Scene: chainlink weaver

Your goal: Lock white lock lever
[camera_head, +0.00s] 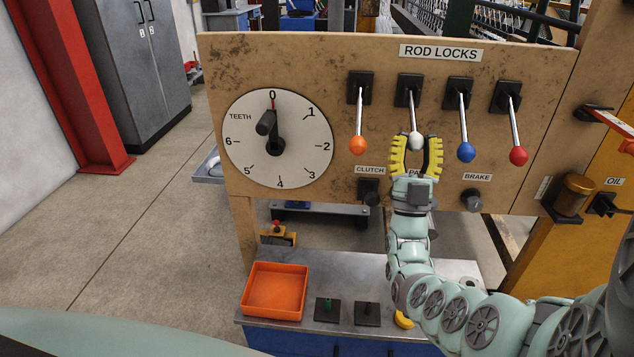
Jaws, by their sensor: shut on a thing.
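The white lock lever (416,141) is the second from the left in the row under the ROD LOCKS label (440,53). Its metal rod hangs down from a black mount (410,88), with the white knob at the lower end. My gripper (416,148) reaches up from below with its yellow and black fingers on both sides of the white knob and is shut on it. The orange lever (358,145), blue lever (466,152) and red lever (518,156) also point down, with their knobs free.
A TEETH dial (300,130) with a black pointer near 0 is left of the levers. Below are CLUTCH (368,188) and BRAKE (471,199) knobs; my gripper partly covers a label between them. An orange tray (275,290) sits on the bench (340,262). An oil cup (573,196) is at right.

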